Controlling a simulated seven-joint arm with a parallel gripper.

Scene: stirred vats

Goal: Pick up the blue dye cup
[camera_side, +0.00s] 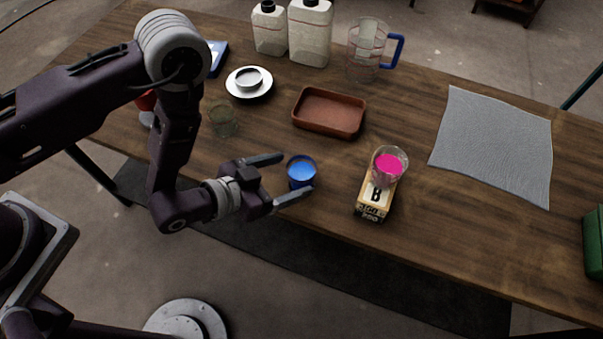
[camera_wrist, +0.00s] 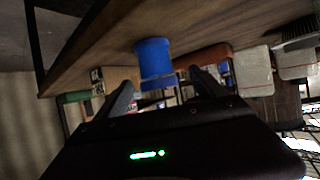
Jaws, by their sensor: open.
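The blue dye cup (camera_side: 301,172) stands upright on the wooden table, near its front edge. My gripper (camera_side: 288,177) is open, with one finger on the far side of the cup and one on the near side. The cup stands at the mouth of the fingers, around the level of their tips. In the wrist view the blue cup (camera_wrist: 154,63) appears beyond and between the two fingers (camera_wrist: 163,88). I cannot tell whether either finger touches it.
A box marked B (camera_side: 374,199) with a pink-filled cup (camera_side: 389,166) stands to the right. A brown tray (camera_side: 329,112) lies behind the blue cup, and a clear greenish glass (camera_side: 223,120) stands behind my wrist. A grey cloth (camera_side: 494,146) lies at the right. Jugs (camera_side: 310,34) stand at the back.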

